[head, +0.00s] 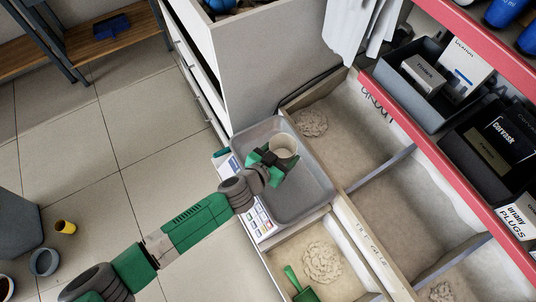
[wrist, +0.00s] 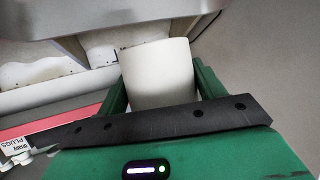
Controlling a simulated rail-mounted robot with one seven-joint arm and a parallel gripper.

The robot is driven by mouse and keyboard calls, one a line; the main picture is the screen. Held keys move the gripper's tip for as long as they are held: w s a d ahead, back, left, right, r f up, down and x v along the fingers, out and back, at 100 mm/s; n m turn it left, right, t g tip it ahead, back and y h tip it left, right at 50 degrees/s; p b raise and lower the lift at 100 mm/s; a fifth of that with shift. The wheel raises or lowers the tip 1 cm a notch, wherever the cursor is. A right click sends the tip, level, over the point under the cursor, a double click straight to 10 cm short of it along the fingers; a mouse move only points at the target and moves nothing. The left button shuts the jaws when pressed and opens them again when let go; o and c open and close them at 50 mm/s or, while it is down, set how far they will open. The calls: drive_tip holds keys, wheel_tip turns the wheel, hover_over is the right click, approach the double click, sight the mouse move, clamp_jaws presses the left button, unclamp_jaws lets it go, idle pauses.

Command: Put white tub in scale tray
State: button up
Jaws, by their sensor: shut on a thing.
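The white tub (head: 283,146) is held between the fingers of my gripper (head: 272,157), over the upper part of the scale tray. In the wrist view the tub (wrist: 159,76) sits between the two green fingers of my gripper (wrist: 160,88). The grey scale tray (head: 305,200) is a shallow rectangular pan on a scale with a keypad (head: 259,217). The tub appears upright with its opening up. I cannot tell whether its base touches the tray floor.
Bins of pale powder (head: 345,125) lie right of the scale. A bin with a green scoop (head: 302,287) is below it. A red-edged shelf (head: 470,140) with dark boxes stands at the right. A grey cabinet (head: 260,70) rises behind the scale. Open tiled floor is at the left.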

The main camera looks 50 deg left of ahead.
drive_tip(key=shift+a, duration=0.15)
wheel_tip(320, 180, down, 6)
drive_tip(key=b, duration=0.3)
drive_tip(key=shift+f, duration=0.25)
drive_tip(key=shift+f+b, duration=1.4)
drive_tip(key=shift+f, duration=0.55)
drive_tip(key=o, duration=1)
drive_tip(key=shift+r, duration=0.1)
drive_tip(key=shift+s+r+p, duration=0.15)
drive_tip(key=shift+r+p, duration=0.15)
drive_tip(key=shift+p, duration=0.05)
drive_tip(key=p+v, duration=0.5)
drive_tip(key=v, duration=0.6)
drive_tip(key=shift+p, duration=0.3)
drive_tip(key=shift+s+d, duration=0.25)
drive_tip(key=shift+s, duration=0.1)
